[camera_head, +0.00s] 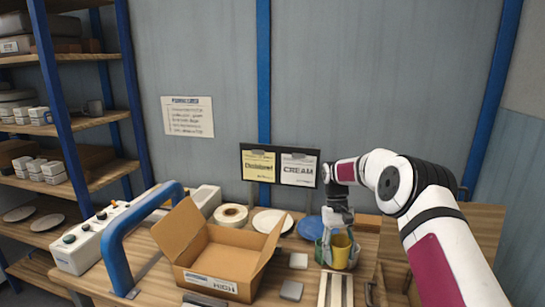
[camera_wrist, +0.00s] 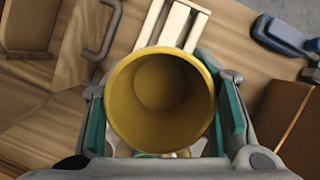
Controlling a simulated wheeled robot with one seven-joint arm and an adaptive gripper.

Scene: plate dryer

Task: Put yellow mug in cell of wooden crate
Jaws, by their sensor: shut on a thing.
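The yellow mug (camera_head: 341,252) is held upright between the green finger pads of my gripper (camera_head: 338,256), over the right part of the workbench. In the wrist view the mug (camera_wrist: 160,95) fills the middle, its round mouth facing the camera and its inside empty. My gripper (camera_wrist: 162,112) has a pad on each side of it. A wooden structure (camera_head: 394,272) stands at the right of the bench, partly behind my arm; it may be the wooden crate. Its cells cannot be made out.
An open cardboard box (camera_head: 215,262) stands left of the mug. A pale slatted rack (camera_head: 336,290) lies in front of the mug. A blue tubular frame (camera_head: 118,255) rises at left.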

